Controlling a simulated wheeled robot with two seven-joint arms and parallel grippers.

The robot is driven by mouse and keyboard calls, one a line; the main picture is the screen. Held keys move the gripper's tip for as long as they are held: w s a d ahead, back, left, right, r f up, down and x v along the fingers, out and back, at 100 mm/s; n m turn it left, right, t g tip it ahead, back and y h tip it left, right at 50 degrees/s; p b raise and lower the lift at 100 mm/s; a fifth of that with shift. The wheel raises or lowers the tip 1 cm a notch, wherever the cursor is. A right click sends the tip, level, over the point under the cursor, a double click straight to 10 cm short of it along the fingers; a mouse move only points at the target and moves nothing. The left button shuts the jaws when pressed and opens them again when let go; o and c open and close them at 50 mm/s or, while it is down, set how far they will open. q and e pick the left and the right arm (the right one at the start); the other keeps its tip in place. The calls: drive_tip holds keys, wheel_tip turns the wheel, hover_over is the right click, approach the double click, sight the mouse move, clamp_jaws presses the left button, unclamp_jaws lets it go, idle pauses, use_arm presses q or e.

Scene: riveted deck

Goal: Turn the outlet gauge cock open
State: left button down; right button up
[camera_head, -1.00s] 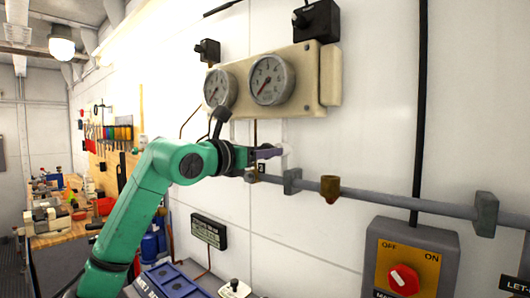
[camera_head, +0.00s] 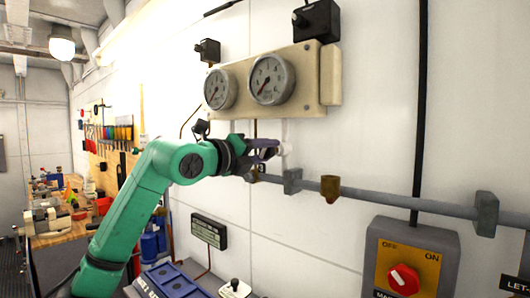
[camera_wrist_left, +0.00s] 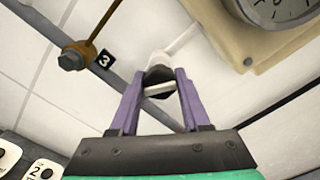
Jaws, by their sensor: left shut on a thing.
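My left gripper (camera_head: 270,150) is at the wall, below the gauge panel (camera_head: 323,80) and just above the grey pipe. In the left wrist view its two purple fingers (camera_wrist_left: 160,88) are shut on a small dark fitting with a pale bar across it, which I take to be the gauge cock (camera_wrist_left: 160,74). A white part shows behind it. The fingers hide much of the cock, so its exact setting cannot be told. Two round gauges (camera_head: 271,79) sit on the panel above. My right gripper is not in view.
The grey pipe (camera_head: 400,203) runs along the wall with a brass fitting (camera_head: 330,189). A brass part (camera_wrist_left: 76,56) beside a "3" label shows in the wrist view. A switch box (camera_head: 408,262) with a red knob is lower right. A workbench stands far left.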

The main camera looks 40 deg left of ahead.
use_arm(q)
drive_tip(key=n, duration=0.5)
drive_tip(key=shift+n, duration=0.4)
idle(0.3)
drive_tip(key=shift+c, duration=1.9)
unclamp_jaws()
drive_tip(key=shift+s+f+b, duration=0.15)
drive_tip(key=shift+s+b, duration=0.25)
drive_tip(key=shift+b, duration=0.15)
drive_tip(key=s+b, duration=0.6)
drive_tip(key=s, duration=0.7)
drive_tip(key=shift+s+d, duration=0.15)
drive_tip(key=shift+s, duration=0.2)
